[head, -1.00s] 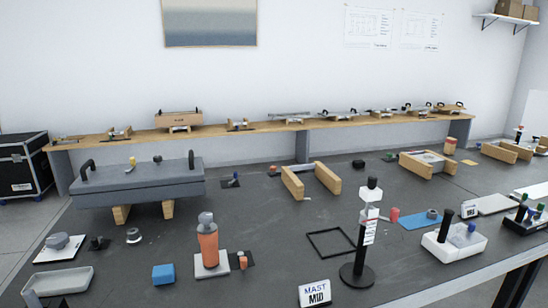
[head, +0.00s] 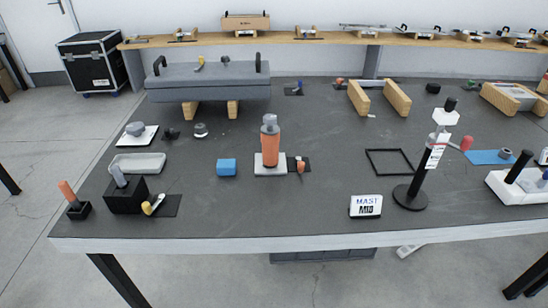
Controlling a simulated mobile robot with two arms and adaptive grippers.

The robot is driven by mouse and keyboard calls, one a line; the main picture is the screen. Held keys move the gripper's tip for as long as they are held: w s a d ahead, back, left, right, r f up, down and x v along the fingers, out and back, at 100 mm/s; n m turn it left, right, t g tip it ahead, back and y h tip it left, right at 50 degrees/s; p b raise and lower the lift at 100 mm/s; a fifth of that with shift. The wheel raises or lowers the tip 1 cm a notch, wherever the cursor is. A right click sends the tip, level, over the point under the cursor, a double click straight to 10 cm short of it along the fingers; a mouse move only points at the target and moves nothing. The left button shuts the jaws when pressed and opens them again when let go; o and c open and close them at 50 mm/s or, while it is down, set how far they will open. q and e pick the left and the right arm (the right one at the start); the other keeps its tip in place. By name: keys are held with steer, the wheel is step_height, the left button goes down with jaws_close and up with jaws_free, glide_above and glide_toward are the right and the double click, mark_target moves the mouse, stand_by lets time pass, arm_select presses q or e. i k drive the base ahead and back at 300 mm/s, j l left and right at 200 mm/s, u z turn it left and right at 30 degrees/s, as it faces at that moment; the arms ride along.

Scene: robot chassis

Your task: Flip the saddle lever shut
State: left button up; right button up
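No part is labelled as the saddle lever, so I cannot tell for certain which one it is. A grey chassis (head: 210,88) with two upright black handles rests on wooden blocks at the back left. A small yellow-tipped lever (head: 199,63) stands up on its top, with a dark knob (head: 225,60) beside it. A red knob (head: 466,143) sticks out from the mast's right side. Neither of my grippers is in view.
An orange cylinder (head: 270,150) stands on a white plate near the middle. A blue block (head: 227,167), a grey tray (head: 138,163) and a black block (head: 126,195) with a grey piece lie left. Wooden rails (head: 378,97) stand behind. The front middle tabletop is clear.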

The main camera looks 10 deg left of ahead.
mark_target(300, 163)
steer(key=k+j+z, duration=0.1)
steer(key=z, duration=0.25)
steer(key=k+j+z, duration=0.15)
steer(key=j+z, duration=0.25)
steer(key=k+z, duration=0.15)
steer(key=z, duration=0.2)
